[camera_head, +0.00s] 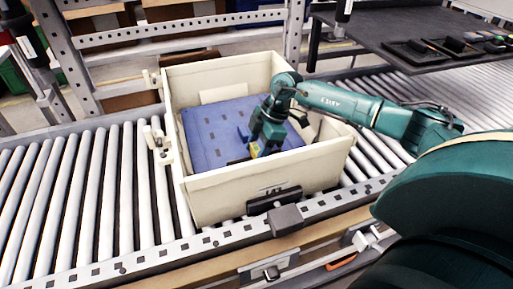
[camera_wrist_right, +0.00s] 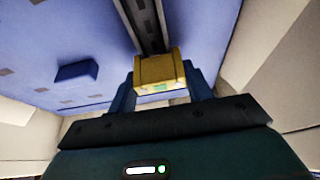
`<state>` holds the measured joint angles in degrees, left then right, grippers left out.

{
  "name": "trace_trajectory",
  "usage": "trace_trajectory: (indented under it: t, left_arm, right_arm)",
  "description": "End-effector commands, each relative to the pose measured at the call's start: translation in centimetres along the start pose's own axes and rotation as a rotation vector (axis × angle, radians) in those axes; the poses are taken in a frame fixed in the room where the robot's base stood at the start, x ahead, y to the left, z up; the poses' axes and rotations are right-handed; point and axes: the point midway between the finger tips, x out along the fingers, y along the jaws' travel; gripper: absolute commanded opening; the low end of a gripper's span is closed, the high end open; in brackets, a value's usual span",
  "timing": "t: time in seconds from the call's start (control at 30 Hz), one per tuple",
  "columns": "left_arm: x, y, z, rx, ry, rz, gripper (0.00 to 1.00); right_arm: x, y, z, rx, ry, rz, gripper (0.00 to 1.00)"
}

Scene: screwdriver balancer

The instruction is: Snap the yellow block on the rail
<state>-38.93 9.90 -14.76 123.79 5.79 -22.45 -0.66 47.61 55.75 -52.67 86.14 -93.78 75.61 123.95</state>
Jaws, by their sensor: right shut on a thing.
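The yellow block (camera_wrist_right: 160,70) is between the two fingers of my right gripper (camera_wrist_right: 161,82), which is shut on it. The dark grooved rail (camera_wrist_right: 147,22) runs over the blue panel (camera_wrist_right: 40,35) and meets the far edge of the block in the wrist view. I cannot tell whether the block is seated on the rail or just against it. My left gripper is not in view.
The cream crate (camera_head: 240,187) stands on the roller conveyor (camera_head: 85,200), its walls close around my right gripper. A small blue block (camera_wrist_right: 76,70) projects from the panel beside the rail. A dark table (camera_head: 400,25) with small parts stands at the back right.

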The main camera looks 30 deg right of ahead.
Motion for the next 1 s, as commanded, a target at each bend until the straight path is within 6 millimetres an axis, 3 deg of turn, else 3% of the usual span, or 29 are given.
trace_trajectory:
  t: [0.03, 0.07, 0.33, 0.67, 0.77, 1.0]
  left_arm:
    - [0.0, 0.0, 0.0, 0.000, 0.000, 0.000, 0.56]
    - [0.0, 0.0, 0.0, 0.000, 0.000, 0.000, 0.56]
    - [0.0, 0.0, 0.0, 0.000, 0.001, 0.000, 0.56]
    - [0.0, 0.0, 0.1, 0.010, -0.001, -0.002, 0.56]
    - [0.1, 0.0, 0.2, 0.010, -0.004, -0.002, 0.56]
    - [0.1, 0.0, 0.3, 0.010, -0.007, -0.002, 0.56]
  right_arm:
    - [0.2, -0.1, 0.1, 0.000, -0.002, -0.005, 0.23]
    - [0.2, -0.1, 0.1, 0.000, -0.002, -0.005, 0.52]
    - [0.1, -0.1, 0.0, 0.000, -0.001, -0.003, 0.74]
    - [-0.1, 0.0, 0.0, 0.001, 0.000, -0.001, 0.76]
    - [-1.3, 0.1, 0.0, 0.001, 0.000, 0.001, 0.76]
    - [-6.6, 0.1, 0.0, 0.001, -0.001, 0.003, 0.76]
